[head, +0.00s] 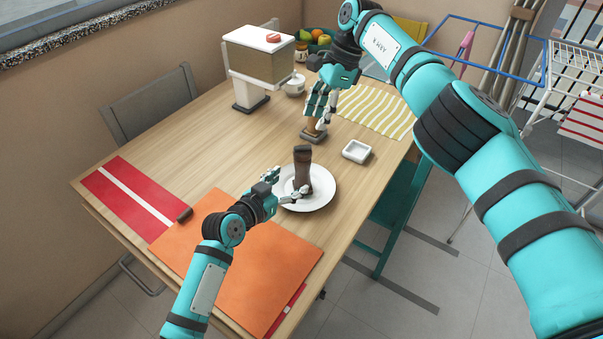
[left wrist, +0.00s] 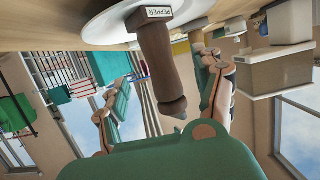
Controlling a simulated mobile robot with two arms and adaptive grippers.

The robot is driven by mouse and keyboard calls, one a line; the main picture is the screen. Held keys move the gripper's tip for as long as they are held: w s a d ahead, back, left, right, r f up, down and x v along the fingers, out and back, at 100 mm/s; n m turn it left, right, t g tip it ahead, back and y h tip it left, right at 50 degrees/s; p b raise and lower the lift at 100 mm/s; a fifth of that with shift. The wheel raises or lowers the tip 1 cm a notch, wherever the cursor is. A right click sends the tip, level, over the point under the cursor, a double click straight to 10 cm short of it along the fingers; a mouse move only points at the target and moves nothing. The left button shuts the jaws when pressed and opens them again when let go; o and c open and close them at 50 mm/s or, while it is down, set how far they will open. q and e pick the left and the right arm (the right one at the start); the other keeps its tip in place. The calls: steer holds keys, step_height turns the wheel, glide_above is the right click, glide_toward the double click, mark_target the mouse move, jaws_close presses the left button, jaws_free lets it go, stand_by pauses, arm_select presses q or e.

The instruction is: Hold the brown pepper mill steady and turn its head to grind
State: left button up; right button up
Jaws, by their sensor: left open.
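The brown pepper mill (head: 303,168) stands upright on a white plate (head: 322,186) near the table's right edge. In the left wrist view, which is upside down, the mill (left wrist: 157,60) has a "PEPPER" label at its base and a rounded head at its free end. My left gripper (head: 283,184) is open beside the mill; in the wrist view its fingers (left wrist: 163,88) are spread on either side of it, with no clear contact. My right gripper (head: 318,112) is farther back, directly above a brown object with a grey base (head: 313,136); its fingers hide the object's upper part.
A small white square dish (head: 357,151) sits right of the brown object. A yellow-striped cloth (head: 378,110), a white dispenser (head: 258,55) and a white cup (head: 295,85) are behind. An orange mat (head: 250,262), a red cloth (head: 128,198) and a small dark cylinder (head: 184,214) lie in front. The table's left middle is clear.

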mark_target(298, 177)
arm_select(q)
steer(key=x, duration=0.7)
steer(key=shift+c, duration=0.2)
